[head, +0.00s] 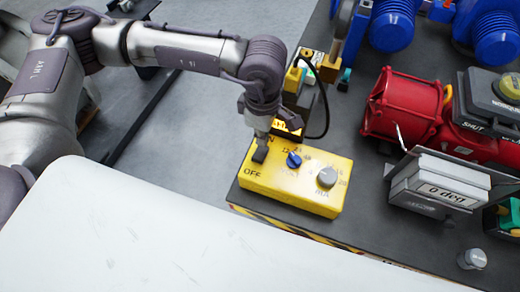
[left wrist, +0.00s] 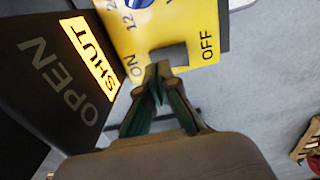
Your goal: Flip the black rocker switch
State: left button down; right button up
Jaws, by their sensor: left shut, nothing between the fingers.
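The black rocker switch (head: 260,151) is on the left end of the yellow control box (head: 296,198), between the ON and OFF labels. In the left wrist view the dark switch (left wrist: 172,56) shows just beyond my fingertips. My left gripper (head: 263,134) points down over the ON side of the switch. In the left wrist view its fingertips (left wrist: 157,70) are together with nothing between them, at the ON edge of the switch. I cannot tell whether they touch it. My right gripper is in neither view.
A blue knob (head: 294,160) and a grey knob (head: 327,177) stand on the box. A dark indicator with a lit SHUT sign (left wrist: 90,57) is close behind the gripper. A red actuator (head: 405,105) and a "0 deg" display (head: 447,192) stand to the right on the dark table.

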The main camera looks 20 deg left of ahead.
aim_at(262, 149)
pick_arm(q)
jog(key=shift+r+p, duration=0.6)
jog(key=shift+r, duration=1.55)
jog(key=shift+s+f, duration=0.1)
